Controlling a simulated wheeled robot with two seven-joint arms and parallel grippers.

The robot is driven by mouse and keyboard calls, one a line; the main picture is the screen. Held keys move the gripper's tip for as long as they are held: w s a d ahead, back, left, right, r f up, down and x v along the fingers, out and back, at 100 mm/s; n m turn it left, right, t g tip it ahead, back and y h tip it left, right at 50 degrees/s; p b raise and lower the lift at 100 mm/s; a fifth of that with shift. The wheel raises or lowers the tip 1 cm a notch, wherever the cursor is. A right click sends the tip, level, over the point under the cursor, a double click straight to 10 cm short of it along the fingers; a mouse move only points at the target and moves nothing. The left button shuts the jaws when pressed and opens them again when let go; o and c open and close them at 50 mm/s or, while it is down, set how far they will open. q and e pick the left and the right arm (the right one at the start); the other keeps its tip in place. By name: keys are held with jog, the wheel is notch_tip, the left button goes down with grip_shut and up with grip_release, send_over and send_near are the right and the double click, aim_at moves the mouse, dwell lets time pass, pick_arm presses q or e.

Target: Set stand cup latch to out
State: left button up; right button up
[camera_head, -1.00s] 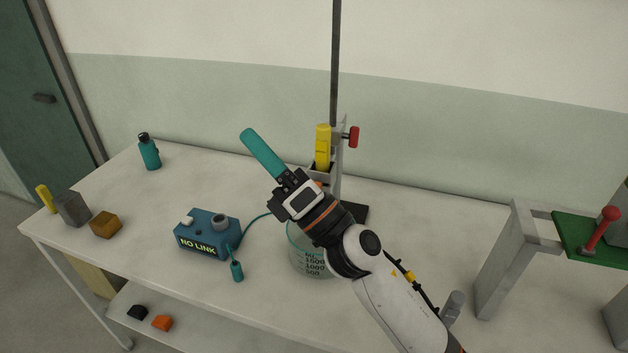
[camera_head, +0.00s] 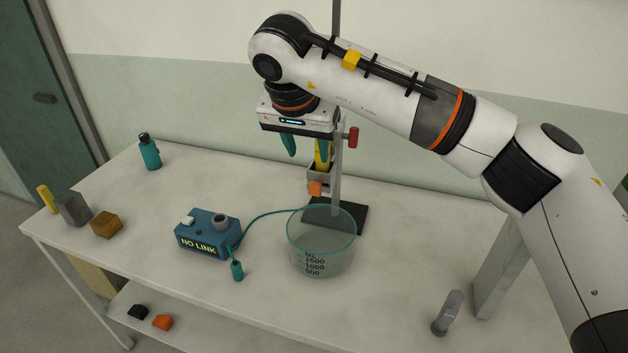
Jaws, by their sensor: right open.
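The stand has a dark base (camera_head: 350,216) and a tall thin rod. A small grey cup (camera_head: 319,177) is mounted low on the stand, with a yellow object (camera_head: 322,153) in it. An orange piece (camera_head: 315,188) shows at the cup's lower front; it may be the latch, but I cannot tell its setting. My right gripper (camera_head: 307,156) is open and points down, above and slightly left of the cup. Its right teal finger overlaps the yellow object in view; I cannot tell whether they touch. My left gripper is not in view.
A glass beaker (camera_head: 321,250) stands in front of the stand. A blue NO LINK box (camera_head: 208,236) with a teal cable is to its left. A red knob (camera_head: 353,137) is on the stand's right.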

aim_at(314, 184)
jog(key=p+x, duration=0.3)
jog(key=x, duration=0.8)
jog(key=shift+f, duration=0.3)
